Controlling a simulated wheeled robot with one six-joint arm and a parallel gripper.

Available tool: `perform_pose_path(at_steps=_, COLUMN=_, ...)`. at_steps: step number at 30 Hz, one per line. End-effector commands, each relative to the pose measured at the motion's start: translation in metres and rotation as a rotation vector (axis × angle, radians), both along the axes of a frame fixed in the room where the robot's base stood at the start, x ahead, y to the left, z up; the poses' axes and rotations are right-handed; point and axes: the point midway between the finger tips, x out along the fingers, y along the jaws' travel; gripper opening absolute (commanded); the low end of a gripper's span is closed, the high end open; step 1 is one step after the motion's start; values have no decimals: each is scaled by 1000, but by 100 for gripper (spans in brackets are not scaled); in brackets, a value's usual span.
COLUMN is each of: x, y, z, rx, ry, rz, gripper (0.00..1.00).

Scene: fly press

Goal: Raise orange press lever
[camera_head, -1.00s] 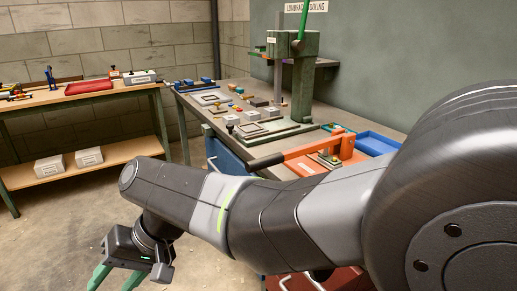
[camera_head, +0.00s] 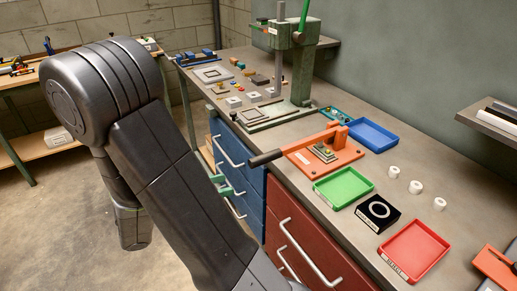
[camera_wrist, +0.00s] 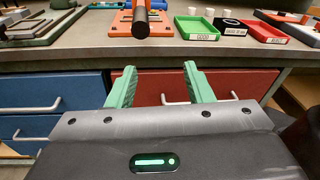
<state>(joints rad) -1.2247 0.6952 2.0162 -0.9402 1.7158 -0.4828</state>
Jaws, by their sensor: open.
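The orange press (camera_head: 350,159) stands on the grey bench top, with a small plate and part on its base. Its orange lever (camera_head: 306,143) slants down to the left and ends in a black handle (camera_head: 266,158) that juts past the bench's front edge. In the wrist view the black handle (camera_wrist: 140,27) points toward the camera, above and beyond the fingers. My gripper (camera_wrist: 159,70) is open and empty, its two green fingers in front of the drawers, below the handle and apart from it. In the head view its green fingers show partly behind my arm.
A green tray (camera_head: 343,201), black block with a white ring (camera_head: 377,212), red tray (camera_head: 415,277), blue tray (camera_head: 372,149) and white cylinders lie right of the press. A taller green press (camera_head: 303,77) stands behind. Blue and red drawers (camera_head: 296,227) with bar handles lie below.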

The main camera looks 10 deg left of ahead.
Motion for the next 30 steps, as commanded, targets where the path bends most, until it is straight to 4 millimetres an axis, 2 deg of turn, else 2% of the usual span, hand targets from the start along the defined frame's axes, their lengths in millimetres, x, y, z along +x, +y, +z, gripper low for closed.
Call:
perform_pose_path(at_steps=1, x=3, y=6, z=8, rx=-48, ry=-5, rz=39, gripper=47)
perform_pose_path(at_steps=4, x=7, y=16, z=12, rx=-108, ry=-15, rz=92, gripper=47)
perform_pose_path(at_steps=8, x=11, y=16, z=13, rx=-131, ry=-19, rz=111, gripper=47)
perform_pose_path(at_steps=30, x=77, y=-65, z=13, rx=-127, ry=-19, rz=105, gripper=47)
